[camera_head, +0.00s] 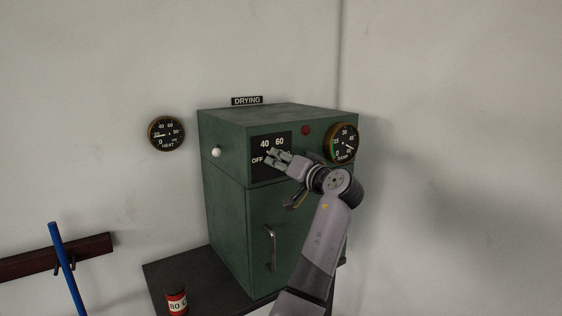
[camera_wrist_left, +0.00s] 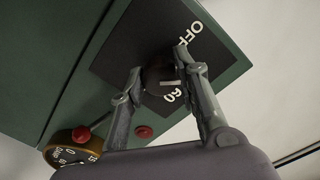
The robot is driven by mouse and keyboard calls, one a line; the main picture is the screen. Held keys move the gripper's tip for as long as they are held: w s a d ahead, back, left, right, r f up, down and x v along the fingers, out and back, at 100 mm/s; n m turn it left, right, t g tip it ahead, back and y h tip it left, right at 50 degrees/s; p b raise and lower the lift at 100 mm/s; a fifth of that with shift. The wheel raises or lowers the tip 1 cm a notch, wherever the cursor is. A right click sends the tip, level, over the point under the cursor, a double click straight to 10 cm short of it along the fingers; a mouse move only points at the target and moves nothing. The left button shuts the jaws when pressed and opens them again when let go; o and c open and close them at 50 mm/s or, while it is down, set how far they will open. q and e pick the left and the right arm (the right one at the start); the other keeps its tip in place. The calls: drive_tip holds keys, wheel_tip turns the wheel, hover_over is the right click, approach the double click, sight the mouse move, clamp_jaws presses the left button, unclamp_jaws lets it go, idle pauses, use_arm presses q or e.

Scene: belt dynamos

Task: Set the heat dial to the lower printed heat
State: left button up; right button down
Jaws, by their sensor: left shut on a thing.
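The green drying cabinet (camera_head: 230,215) has a black dial plate (camera_head: 285,138) on its upper front, printed OFF, 40 and 60. My left gripper (camera_head: 272,158) is at this plate, its fingers covering most of the heat dial in the head view. In the left wrist view, the dark round dial (camera_wrist_left: 153,84) sits between the two fingers of my left gripper (camera_wrist_left: 159,72), which are shut on it. A short white mark shows on the dial, on the side toward a finger. OFF and 60 are readable there; 40 is hidden. My right gripper is not in view.
A HEAT gauge (camera_head: 166,133) hangs on the wall at left. A DAMP gauge (camera_head: 341,143) and red lamp (camera_head: 306,130) are right of the plate. A white knob (camera_head: 216,152) and door handle (camera_head: 271,247) protrude from the cabinet. A red can (camera_head: 176,302) stands on the dark stand.

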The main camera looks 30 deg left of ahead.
use_arm(q)
drive_tip(key=shift+r+m+p, duration=0.15)
drive_tip(key=shift+m+p, duration=0.2)
drive_tip(key=shift+m, duration=0.85)
drive_tip(key=o, duration=1.2)
drive_tip(key=shift+d, duration=0.1)
drive_tip(key=v, duration=1.2)
